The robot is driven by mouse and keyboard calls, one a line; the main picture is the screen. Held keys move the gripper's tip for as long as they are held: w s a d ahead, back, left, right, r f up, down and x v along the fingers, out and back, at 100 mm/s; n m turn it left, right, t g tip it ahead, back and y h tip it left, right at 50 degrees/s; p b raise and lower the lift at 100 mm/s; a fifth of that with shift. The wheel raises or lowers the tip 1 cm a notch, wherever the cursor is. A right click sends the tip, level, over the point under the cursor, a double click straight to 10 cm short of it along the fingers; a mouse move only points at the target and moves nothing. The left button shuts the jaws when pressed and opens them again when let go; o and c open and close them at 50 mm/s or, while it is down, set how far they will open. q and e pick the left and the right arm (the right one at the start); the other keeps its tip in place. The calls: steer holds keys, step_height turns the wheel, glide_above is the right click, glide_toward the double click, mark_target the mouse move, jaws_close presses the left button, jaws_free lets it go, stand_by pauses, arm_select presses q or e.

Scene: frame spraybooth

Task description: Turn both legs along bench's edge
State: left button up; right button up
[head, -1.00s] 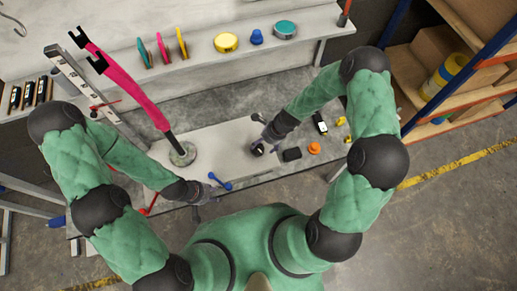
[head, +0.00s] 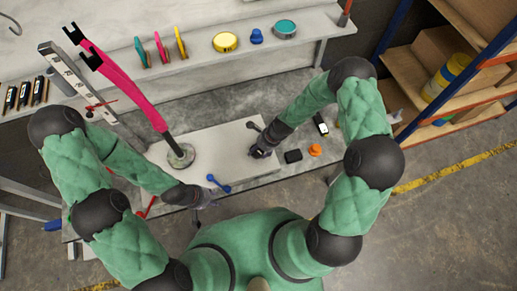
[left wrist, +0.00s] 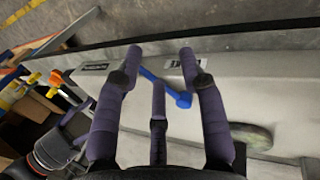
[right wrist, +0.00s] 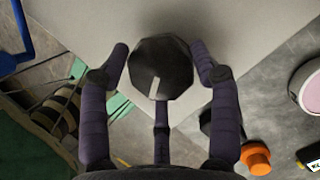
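I cannot tell for sure which parts are the legs. The pale bench (head: 226,144) carries a blue bar with rounded ends (head: 219,183) near its front edge. It also shows in the left wrist view (left wrist: 183,99), below my left fingertips and apart from them. My left gripper (left wrist: 161,55) is open and empty above the bench. In the right wrist view a black faceted knob (right wrist: 165,65) with a white mark lies between the fingertips of my right gripper (right wrist: 159,53). Those fingers are apart, one on each side of it; contact is unclear.
A pink frame (head: 130,85) stands on a round base (head: 181,156) at the bench's left part. A black block (head: 293,156) and an orange knob (head: 315,150) lie right of my right gripper. A shelf with tins (head: 226,42) is behind; a rack (head: 445,80) stands right.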

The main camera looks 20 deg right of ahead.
steer(key=shift+w+r, duration=0.15)
steer(key=shift+w, duration=0.05)
stand_by(0.5)
steer(key=shift+r+n+p, duration=0.1)
steer(key=shift+n+p, duration=0.3)
steer(key=shift+p, duration=0.4)
steer(key=n+g+p, duration=0.1)
steer(key=p, duration=0.1)
steer(key=shift+w+r+n+p, duration=0.1)
steer(key=shift+w+n+p, duration=0.05)
steer(key=shift+n+p, duration=0.25)
steer(key=shift+w+n+p, duration=0.1)
steer(key=shift+n+p, duration=0.25)
steer(key=shift+n, duration=0.15)
steer(key=shift+n+g, duration=0.3)
steer(key=shift+n, duration=0.1)
steer(key=shift+w+f+n+g, duration=0.15)
steer(key=shift+f+n+g, duration=0.15)
steer(key=shift+n, duration=0.6)
steer(key=shift+n+g+b, duration=0.4)
steer(key=shift+n+b, duration=0.15)
steer(key=shift+n, duration=0.35)
steer(key=n+g+h+b, duration=0.1)
steer(key=n+b, duration=0.1)
steer(key=n, duration=0.2)
steer(key=shift+a+n, duration=0.15)
steer(key=shift+n, duration=0.15)
steer(key=shift+c, duration=0.2)
steer(key=shift+g, duration=0.3)
